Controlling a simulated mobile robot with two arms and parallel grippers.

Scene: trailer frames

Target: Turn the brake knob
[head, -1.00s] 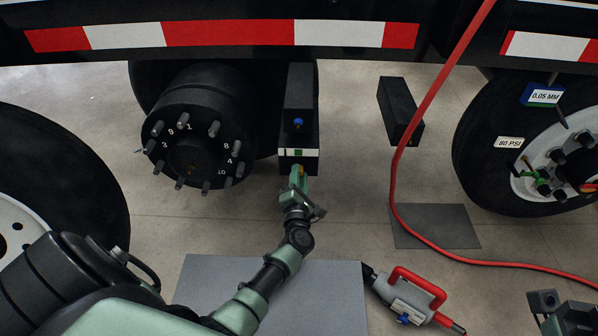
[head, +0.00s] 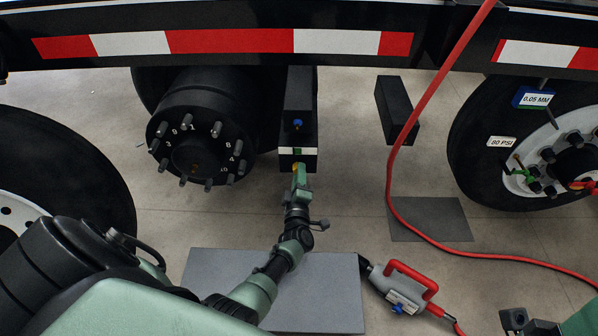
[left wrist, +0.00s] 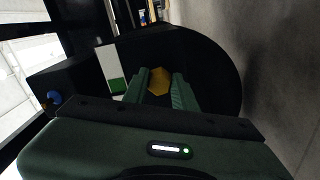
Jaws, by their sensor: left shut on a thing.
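The brake knob is a yellow, angular knob (left wrist: 159,81) on the lower front of a black box (head: 298,105) under the trailer. In the left wrist view it sits between the two green fingers of my left gripper (left wrist: 160,92). In the head view my left gripper (head: 299,177) reaches up to the box from below and is shut on the knob, whose yellow edge (head: 295,167) shows at its left. A white strip with a green mark (head: 298,151) lies just above. Part of my right arm (head: 518,322) shows at the bottom right; its fingertips are not clear.
A blue knob (head: 298,123) is higher on the box. A wheel hub with studs (head: 196,150) stands left of it. A red hose (head: 391,175) hangs at the right. A grey tool with a red handle (head: 405,287) lies by a grey floor plate (head: 330,300).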

